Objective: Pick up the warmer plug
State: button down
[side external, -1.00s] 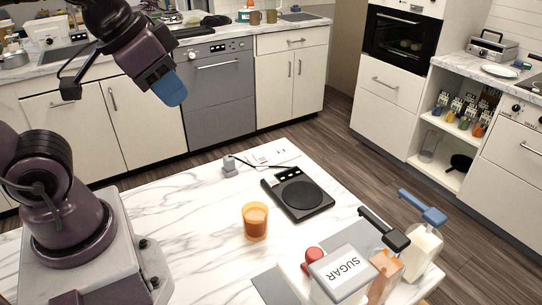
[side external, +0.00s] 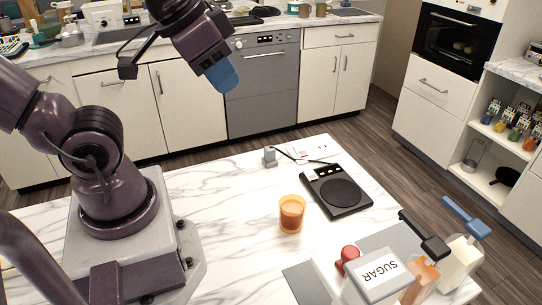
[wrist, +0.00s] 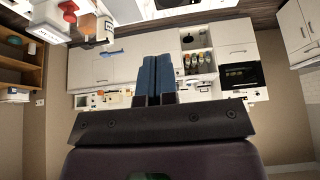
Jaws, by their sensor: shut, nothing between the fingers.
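The warmer plug (side external: 270,157) is a small grey block standing on the marble table near its back edge. A dark cord runs from it toward the black warmer (side external: 338,192), which has a round plate. My gripper (side external: 222,78), with blue fingertips, is high in the air, above and to the left of the plug in the picture, well apart from it. In the wrist view its two blue fingers (wrist: 155,78) lie side by side, shut and empty. I cannot make out the plug in the wrist view.
A flat white item (side external: 308,151) lies behind the warmer. The marble left of the plug (side external: 215,200) is clear.

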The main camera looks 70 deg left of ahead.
jog(key=c, duration=0.6)
grip_release()
